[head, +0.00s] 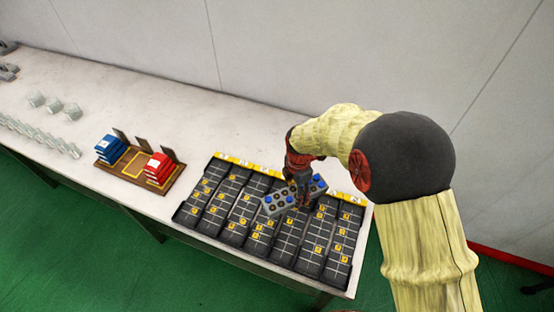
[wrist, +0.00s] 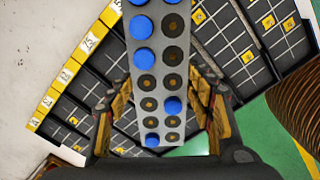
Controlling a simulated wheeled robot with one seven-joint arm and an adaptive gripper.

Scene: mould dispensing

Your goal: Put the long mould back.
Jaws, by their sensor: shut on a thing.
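The long mould (head: 276,206) is a grey bar with two rows of round cups, some filled blue and others dark. It also shows in the wrist view (wrist: 148,105), running from the top edge down between the fingers. My gripper (head: 303,188) is shut on the mould, with one finger on each side in the wrist view (wrist: 160,112). The mould appears to be over the black rack (head: 222,232), lying across its columns; the height between them is hard to tell. The gripper and wrist hide part of the mould and the rack's back edge.
The rack has several gridded columns with yellow number tags. Left of it a wooden tray (head: 128,178) holds blue packs (head: 110,148) and red packs (head: 159,168). Clear pieces (head: 54,106) stand further left. A wall closes the back; the table's front strip is bare.

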